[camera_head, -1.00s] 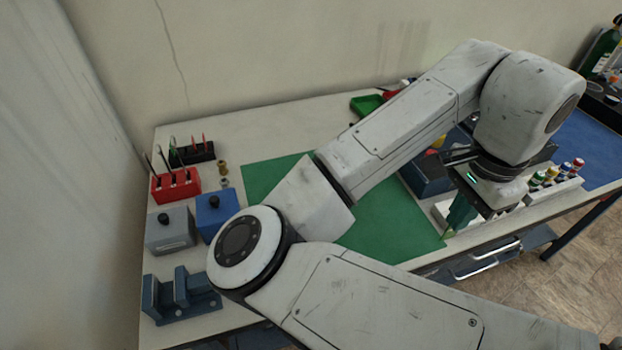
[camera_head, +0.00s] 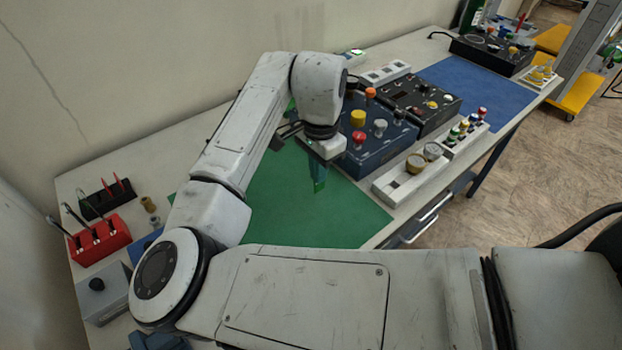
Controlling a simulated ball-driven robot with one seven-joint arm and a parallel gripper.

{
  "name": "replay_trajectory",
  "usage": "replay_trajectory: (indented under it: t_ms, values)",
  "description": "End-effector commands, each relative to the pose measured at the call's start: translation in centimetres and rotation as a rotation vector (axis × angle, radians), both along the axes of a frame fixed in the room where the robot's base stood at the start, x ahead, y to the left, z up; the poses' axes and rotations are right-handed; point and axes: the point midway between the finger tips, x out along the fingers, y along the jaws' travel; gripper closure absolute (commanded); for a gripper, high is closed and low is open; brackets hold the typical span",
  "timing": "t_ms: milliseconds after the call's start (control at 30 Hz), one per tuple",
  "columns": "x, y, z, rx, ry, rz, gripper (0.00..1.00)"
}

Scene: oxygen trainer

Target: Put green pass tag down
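The green pass tag (camera_head: 318,173) hangs below my gripper (camera_head: 312,158), in the middle of the head view. It looks like a small, flat green piece pointing downward. My gripper appears shut on its upper part, though the fingers are small and partly hidden by the wrist. The tag is over the right part of the green mat (camera_head: 300,220). I cannot tell whether its lower end touches the mat.
A blue control box (camera_head: 378,150) with coloured buttons stands just right of my gripper. A white tray (camera_head: 405,185) with round weights is at its front. A red tool holder (camera_head: 100,240) stands at left. The mat's front right part is bare.

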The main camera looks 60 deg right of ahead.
Motion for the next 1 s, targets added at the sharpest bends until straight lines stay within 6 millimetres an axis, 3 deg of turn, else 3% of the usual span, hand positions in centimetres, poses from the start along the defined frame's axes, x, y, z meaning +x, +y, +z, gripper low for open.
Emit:
replay_trajectory:
  t_ms: [300, 533, 967, 1000]
  values:
    - [2.0, -0.3, -2.5, 0.001, 0.000, 0.001, 1.00]
    - [1.9, -0.3, -5.2, 0.000, 0.001, -0.001, 1.00]
    - [1.9, -0.3, -5.9, -0.001, 0.000, -0.001, 1.00]
    - [2.0, -0.3, -5.8, -0.001, 0.000, -0.001, 0.95]
